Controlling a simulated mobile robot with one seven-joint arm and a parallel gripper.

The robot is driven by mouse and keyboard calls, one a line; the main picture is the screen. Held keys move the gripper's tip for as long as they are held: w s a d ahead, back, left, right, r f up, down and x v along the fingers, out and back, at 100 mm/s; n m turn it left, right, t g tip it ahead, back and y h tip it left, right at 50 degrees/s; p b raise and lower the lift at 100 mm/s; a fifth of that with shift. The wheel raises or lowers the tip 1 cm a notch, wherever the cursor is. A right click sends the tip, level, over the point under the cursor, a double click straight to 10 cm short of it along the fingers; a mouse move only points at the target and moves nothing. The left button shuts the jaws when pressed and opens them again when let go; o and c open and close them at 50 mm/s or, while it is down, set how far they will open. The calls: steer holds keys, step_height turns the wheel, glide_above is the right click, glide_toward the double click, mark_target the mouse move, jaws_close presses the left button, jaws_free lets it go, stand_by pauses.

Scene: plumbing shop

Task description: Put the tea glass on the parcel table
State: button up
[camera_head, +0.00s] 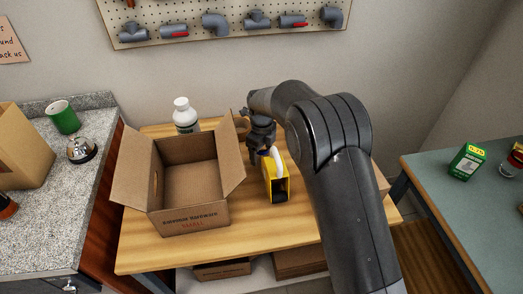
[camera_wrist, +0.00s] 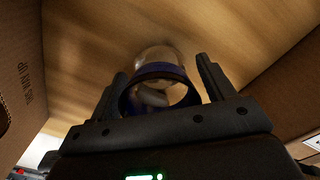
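A clear glass vessel with a dark blue band (camera_wrist: 160,71), which looks like the tea glass, is between my fingers in the wrist view. My gripper (camera_wrist: 160,78) has one finger on each side of it. Both fingers are close to the glass, and whether they press on it cannot be told. In the head view my gripper (camera_head: 262,150) is low over the parcel table (camera_head: 150,245), just behind a yellow box. The glass does not show clearly there. The wooden tabletop (camera_wrist: 250,40) fills the background of the wrist view.
An open cardboard box (camera_head: 190,217) stands left of my gripper. A white bottle (camera_head: 185,115) stands at the back. A green side table (camera_head: 440,185) is at the right. The table's front left is clear.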

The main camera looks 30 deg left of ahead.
steer(key=shift+o, duration=0.3)
step_height(320, 180, up, 12)
steer(key=shift+r, duration=0.2)
stand_by(0.3)
